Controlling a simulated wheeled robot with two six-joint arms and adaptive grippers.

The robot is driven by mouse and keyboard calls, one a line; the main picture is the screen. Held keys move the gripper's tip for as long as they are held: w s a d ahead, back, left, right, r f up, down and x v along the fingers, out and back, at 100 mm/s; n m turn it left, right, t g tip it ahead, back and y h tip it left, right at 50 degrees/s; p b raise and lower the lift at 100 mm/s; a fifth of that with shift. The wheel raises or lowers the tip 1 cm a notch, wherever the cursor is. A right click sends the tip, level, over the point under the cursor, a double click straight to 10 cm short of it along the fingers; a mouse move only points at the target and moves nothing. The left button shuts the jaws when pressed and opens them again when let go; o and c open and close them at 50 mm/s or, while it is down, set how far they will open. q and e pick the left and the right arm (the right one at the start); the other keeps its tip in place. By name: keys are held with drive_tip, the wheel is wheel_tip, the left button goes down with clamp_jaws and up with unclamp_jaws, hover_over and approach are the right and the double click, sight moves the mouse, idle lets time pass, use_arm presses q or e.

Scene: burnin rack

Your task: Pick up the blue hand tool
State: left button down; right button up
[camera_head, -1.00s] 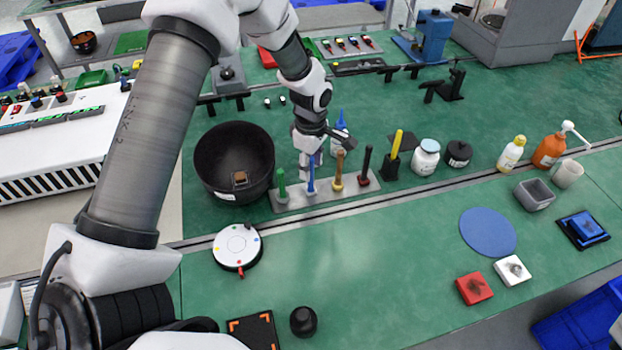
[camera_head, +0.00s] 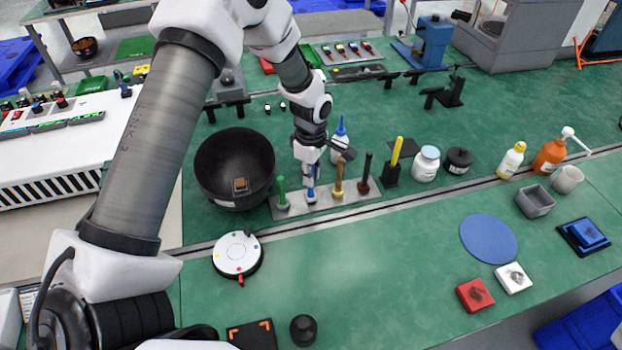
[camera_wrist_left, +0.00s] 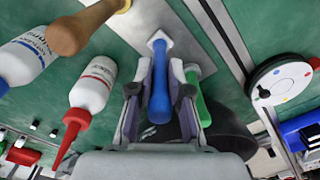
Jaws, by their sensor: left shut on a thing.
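The blue hand tool (camera_head: 311,193) stands upright at its place on the grey rack plate (camera_head: 357,192), between the green hand tool (camera_head: 282,194) and the brown-handled one (camera_head: 339,178). My left gripper (camera_head: 311,178) is over it, with the arm reaching down from above. In the left wrist view the two fingers (camera_wrist_left: 160,75) are on either side of the blue handle (camera_wrist_left: 160,100) and are shut on it. The tool's pale foot (camera_wrist_left: 160,39) is still at the plate. My right gripper is not in view.
A black bowl (camera_head: 234,158) stands left of the rack. A dark-red tool (camera_head: 365,172) and a yellow-handled tool (camera_head: 397,152) stand to the right. A white bottle (camera_head: 340,147) is close behind the gripper. The green bench in front has free room.

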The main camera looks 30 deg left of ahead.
use_arm(q)
drive_tip(key=shift+r, duration=0.4)
drive_tip(key=shift+s+d+r+b, duration=0.1)
drive_tip(key=shift+d+r+b, duration=0.15)
drive_tip(key=shift+r+b, duration=0.6)
drive_tip(key=s+d+r+b, duration=0.1)
drive_tip(key=s+d, duration=0.1)
drive_tip(key=d, duration=0.5)
drive_tip(key=s+d+r+b, duration=0.1)
drive_tip(key=s+d+b, duration=0.1)
drive_tip(key=d, duration=0.5)
drive_tip(key=shift+s+d, duration=0.35)
drive_tip(key=shift+s, duration=0.1)
